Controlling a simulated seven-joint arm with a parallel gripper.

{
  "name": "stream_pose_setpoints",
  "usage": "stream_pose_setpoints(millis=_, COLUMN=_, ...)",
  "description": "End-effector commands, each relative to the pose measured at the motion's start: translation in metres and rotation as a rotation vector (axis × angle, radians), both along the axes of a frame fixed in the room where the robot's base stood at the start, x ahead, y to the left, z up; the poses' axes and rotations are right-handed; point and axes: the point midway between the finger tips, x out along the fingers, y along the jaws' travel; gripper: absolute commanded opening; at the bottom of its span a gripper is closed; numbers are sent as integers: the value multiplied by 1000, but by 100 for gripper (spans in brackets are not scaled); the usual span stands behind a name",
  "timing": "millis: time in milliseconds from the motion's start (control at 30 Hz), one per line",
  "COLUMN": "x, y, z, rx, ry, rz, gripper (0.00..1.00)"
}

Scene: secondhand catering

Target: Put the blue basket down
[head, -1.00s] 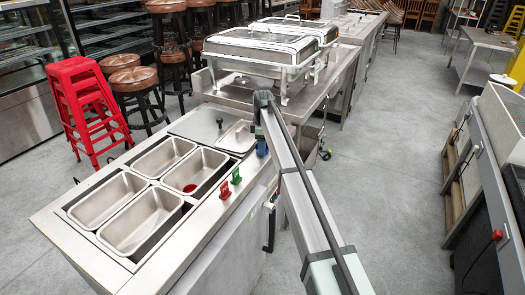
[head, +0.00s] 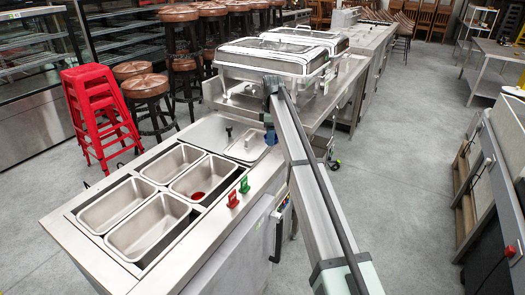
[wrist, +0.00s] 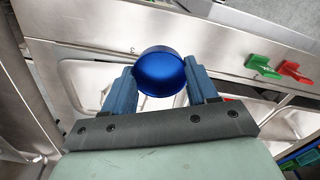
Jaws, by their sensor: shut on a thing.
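The blue basket (wrist: 160,75) is a round, shiny, shallow blue piece in the wrist view. It sits between the two blue fingers of my gripper (wrist: 163,82), which are shut on it. It appears held above the steel counter; the gap below it cannot be judged. In the head view, my gripper (head: 270,135) is small and partly hidden by my arm, beyond the counter's wells and near the chafing dishes. The basket cannot be told apart from the blue fingers there.
The steel counter (head: 75,235) has several open wells, one with a red spot inside. A red handle (head: 233,200) and a green handle (head: 244,184) stand on its right edge. Chafing dishes (head: 265,58) stand behind. Red stools (head: 90,115) are at left.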

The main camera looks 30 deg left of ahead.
Motion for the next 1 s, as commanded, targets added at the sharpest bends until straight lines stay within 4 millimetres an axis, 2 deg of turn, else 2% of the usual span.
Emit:
stream_pose_setpoints(millis=100, x=-11, y=12, z=7, rx=0, ry=1, rz=17, gripper=29)
stream_pose_setpoints(millis=233, x=-37, y=40, z=1, rx=0, ry=1, rz=56, gripper=29)
stream_pose_setpoints(millis=500, x=-118, y=111, z=-34, rx=-2, ry=1, rz=169, gripper=29)
stream_pose_setpoints(millis=700, x=-162, y=144, z=-57, rx=-2, ry=1, rz=217, gripper=29)
stream_pose_setpoints(millis=833, x=-179, y=158, z=-72, rx=-1, ry=0, rz=201, gripper=29)
stream_pose_setpoints(millis=1000, x=-174, y=161, z=-75, rx=0, ry=0, rz=95, gripper=29)
